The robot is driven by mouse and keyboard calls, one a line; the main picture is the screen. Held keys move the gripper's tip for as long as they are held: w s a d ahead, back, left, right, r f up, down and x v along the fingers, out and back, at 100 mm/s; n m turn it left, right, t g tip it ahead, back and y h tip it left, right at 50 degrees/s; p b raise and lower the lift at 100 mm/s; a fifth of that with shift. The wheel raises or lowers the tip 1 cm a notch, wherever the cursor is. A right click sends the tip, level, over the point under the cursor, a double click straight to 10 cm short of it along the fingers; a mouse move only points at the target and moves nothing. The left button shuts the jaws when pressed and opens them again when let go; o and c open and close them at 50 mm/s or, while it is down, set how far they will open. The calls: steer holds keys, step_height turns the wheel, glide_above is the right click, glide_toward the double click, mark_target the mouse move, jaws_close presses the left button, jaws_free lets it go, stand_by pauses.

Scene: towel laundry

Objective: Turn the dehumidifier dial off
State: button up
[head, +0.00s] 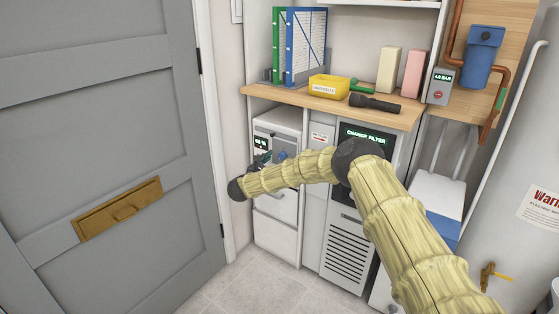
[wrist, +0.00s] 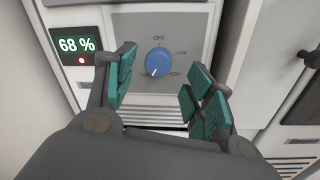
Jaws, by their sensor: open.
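The dehumidifier (head: 277,220) is a white cabinet under the wooden shelf in the head view, partly hidden by my arm. In the wrist view its grey panel (wrist: 200,25) carries a round blue dial (wrist: 158,62) with OFF printed above it, and LOW and HIGH to its right. The dial's white mark points to the lower left, away from OFF. A display (wrist: 77,45) reads 68 % with a red light below. My gripper (wrist: 158,85) is open, its green-padded fingers either side of and below the dial, apparently not touching it. In the head view the gripper (head: 264,158) is mostly hidden by my arm.
A second unit whose display (head: 367,136) reads CHANGE FILTER stands to the right. The wooden shelf (head: 290,97) above holds a yellow bin (head: 328,87), a black flashlight (head: 374,103) and binders. A grey door (head: 100,130) is at left. Some floor (head: 262,290) is clear.

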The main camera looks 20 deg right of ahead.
mark_target(281, 157)
steer(key=shift+x, duration=2)
steer(key=c, duration=1)
